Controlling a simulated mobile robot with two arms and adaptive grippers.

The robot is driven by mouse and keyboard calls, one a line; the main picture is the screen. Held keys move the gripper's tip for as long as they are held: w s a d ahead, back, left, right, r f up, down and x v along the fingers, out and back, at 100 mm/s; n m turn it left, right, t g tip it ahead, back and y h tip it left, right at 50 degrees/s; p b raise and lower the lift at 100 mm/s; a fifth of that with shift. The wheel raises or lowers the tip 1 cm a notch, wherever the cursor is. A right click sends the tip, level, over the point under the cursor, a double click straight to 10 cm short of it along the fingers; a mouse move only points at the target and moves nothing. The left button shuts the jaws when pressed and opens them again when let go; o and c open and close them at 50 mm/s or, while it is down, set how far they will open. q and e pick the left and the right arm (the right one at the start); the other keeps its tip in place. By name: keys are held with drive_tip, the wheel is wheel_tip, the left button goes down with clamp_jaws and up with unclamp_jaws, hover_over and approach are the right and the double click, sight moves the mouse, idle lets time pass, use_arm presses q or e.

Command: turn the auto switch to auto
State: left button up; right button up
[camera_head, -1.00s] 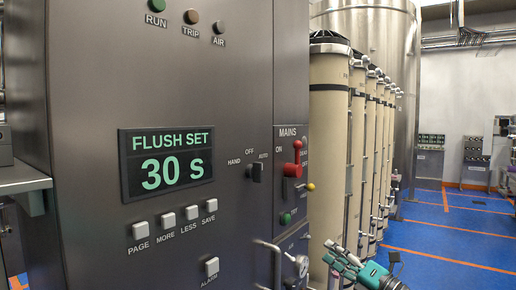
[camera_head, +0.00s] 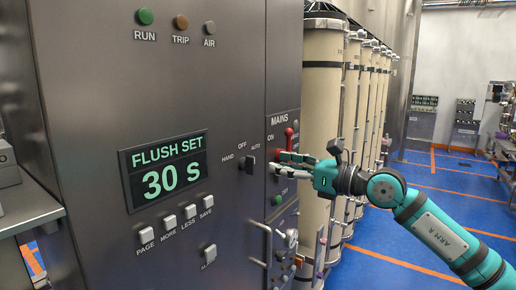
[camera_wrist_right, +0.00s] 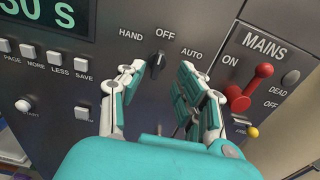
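The auto switch (camera_head: 247,164) is a dark knob on the grey cabinet front, with HAND, OFF and AUTO labels around it. In the right wrist view the switch (camera_wrist_right: 156,64) points up towards OFF. My right gripper (camera_head: 278,164) comes in from the right at switch height, its fingertips just right of the switch in the head view. In the wrist view the gripper (camera_wrist_right: 160,72) is open and empty, one finger to each side of the switch and apart from it. My left gripper is not in view.
The red MAINS handle (camera_wrist_right: 250,88) and a yellow knob (camera_wrist_right: 252,132) are close right of my gripper. The FLUSH SET display (camera_head: 164,168) and several white buttons (camera_head: 190,211) lie left. Tall beige cylinders (camera_head: 321,120) stand behind my arm. Open blue floor (camera_head: 420,190) lies right.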

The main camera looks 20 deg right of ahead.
sight(254, 159)
drive_tip(key=p+x, duration=0.2)
drive_tip(key=x, duration=0.5)
drive_tip(key=shift+w, duration=0.15)
clamp_jaws()
